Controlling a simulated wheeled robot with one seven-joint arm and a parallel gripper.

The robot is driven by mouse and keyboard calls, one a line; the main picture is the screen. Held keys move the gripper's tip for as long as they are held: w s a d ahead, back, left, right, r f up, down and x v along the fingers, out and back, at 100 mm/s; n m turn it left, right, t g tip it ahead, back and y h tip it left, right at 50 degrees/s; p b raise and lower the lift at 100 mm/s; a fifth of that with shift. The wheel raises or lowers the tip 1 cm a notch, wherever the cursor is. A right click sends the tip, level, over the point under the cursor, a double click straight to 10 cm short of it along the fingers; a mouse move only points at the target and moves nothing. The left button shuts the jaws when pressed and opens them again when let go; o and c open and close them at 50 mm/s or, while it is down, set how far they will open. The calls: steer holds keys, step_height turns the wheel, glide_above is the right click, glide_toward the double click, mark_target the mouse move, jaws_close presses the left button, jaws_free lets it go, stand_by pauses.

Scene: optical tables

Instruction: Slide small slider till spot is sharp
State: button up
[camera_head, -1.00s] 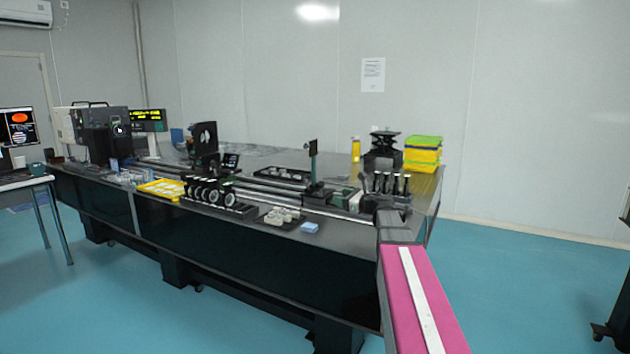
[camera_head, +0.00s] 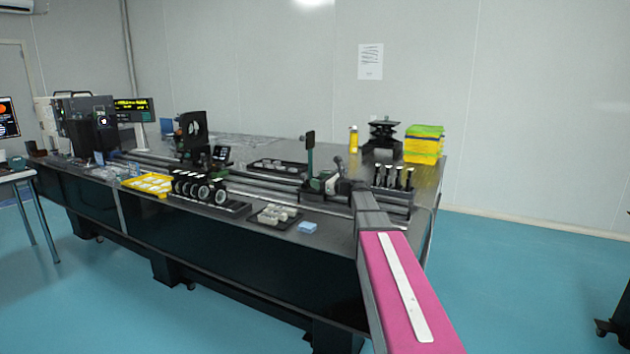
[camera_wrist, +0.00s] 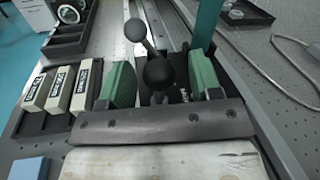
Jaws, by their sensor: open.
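My gripper shows in the wrist view (camera_wrist: 160,88) with its two green finger pads apart. A black ball-ended lever or knob (camera_wrist: 158,72) stands between and just beyond the pads; I cannot tell if either pad touches it. In the head view my gripper (camera_head: 328,182) is at the rail near the right end of the table. A green post with a dark plate (camera_head: 310,150) rises beside it and shows as a green upright in the wrist view (camera_wrist: 207,28). The small slider's body is mostly hidden by my gripper. The light spot cannot be made out clearly.
Several mounted lenses (camera_head: 200,187) stand left along the front edge. A tray of pale blocks (camera_head: 275,215) and a blue box (camera_head: 308,228) lie in front. A rack of black posts (camera_head: 393,177) stands close right of my gripper. Yellow-green bins (camera_head: 424,145) are behind.

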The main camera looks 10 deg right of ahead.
steer(key=shift+x, duration=1.25)
steer(key=shift+c, duration=0.3)
jaws_close()
steer(key=s+a+x, duration=0.1)
steer(key=x, duration=0.9)
steer(key=shift+s+a, duration=0.2)
steer(key=shift+s, duration=0.05)
steer(key=shift+o, duration=0.3)
jaws_free()
steer(key=v, duration=1.1)
